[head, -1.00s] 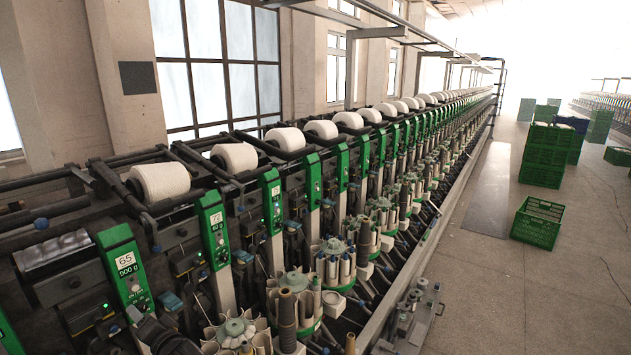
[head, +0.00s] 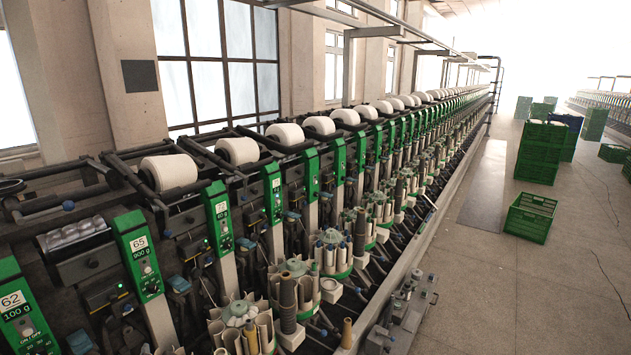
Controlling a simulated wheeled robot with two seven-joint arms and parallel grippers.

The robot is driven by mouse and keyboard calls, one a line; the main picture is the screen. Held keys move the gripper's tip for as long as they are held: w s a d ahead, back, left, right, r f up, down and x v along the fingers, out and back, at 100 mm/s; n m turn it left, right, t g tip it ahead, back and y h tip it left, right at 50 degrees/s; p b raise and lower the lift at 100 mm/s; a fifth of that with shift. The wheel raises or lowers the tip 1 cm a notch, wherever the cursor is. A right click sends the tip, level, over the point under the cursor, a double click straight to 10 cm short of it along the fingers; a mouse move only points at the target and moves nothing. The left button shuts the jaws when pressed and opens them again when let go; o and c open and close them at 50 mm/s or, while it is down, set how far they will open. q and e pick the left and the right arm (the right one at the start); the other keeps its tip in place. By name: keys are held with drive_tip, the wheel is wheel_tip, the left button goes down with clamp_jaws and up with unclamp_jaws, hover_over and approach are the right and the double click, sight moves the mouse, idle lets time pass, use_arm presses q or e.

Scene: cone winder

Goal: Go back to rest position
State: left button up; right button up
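Neither of my grippers shows in the head view. The cone winder (head: 222,232) runs from the lower left to the far right, a long row of green-fronted units. Units marked 65 (head: 140,255) and 62 (head: 22,312) are nearest, at the lower left. White yarn cones lie on top along the row, the closest one (head: 170,172) above the near units. Round bobbin magazines stand along the front, one of them (head: 240,318) at the bottom centre.
An open green crate (head: 530,218) stands on the floor at the right, with stacked green crates (head: 540,152) behind it. A small grey wheeled unit (head: 402,315) sits by the machine's front rail. The floor (head: 490,300) at the lower right is clear. A dark cable lies at the far right.

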use_arm(q)
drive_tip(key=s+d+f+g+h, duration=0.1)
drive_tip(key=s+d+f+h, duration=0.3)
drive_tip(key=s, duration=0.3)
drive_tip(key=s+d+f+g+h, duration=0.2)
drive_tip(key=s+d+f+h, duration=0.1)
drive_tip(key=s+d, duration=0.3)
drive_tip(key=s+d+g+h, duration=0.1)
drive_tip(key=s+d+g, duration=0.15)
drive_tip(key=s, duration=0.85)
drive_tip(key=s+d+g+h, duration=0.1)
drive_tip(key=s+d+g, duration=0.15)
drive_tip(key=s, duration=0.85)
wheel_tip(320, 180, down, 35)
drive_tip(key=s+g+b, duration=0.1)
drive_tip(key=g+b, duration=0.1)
drive_tip(key=b, duration=0.7)
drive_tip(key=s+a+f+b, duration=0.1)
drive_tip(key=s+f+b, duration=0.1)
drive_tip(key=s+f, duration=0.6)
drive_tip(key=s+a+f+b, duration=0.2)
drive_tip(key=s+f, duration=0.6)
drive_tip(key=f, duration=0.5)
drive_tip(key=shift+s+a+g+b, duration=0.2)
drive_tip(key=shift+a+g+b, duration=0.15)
drive_tip(key=shift+b, duration=0.45)
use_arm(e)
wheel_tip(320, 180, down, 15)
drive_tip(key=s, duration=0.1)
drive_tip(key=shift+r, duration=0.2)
